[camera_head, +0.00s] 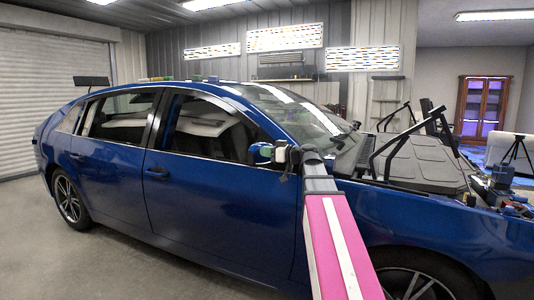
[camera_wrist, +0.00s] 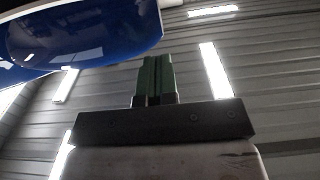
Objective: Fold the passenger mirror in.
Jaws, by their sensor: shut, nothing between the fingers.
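The blue car's passenger mirror (camera_head: 256,153) shows at the front of the side window, partly hidden behind my gripper. My gripper (camera_head: 267,152) is at the mirror's right side in the head view. In the wrist view, its green fingers (camera_wrist: 157,62) are together with nothing between them. The blue mirror housing (camera_wrist: 85,35) fills the upper left there, close to the fingertips. I cannot tell whether they touch it. The mirror appears to stick out from the door, but its exact angle is too small to tell.
The blue car (camera_head: 210,205) stands across the view, doors shut. A dark panel with black bars (camera_head: 415,160) lies on its hood, and tools (camera_head: 500,185) sit at the right. Bare floor (camera_head: 60,260) is free at the lower left.

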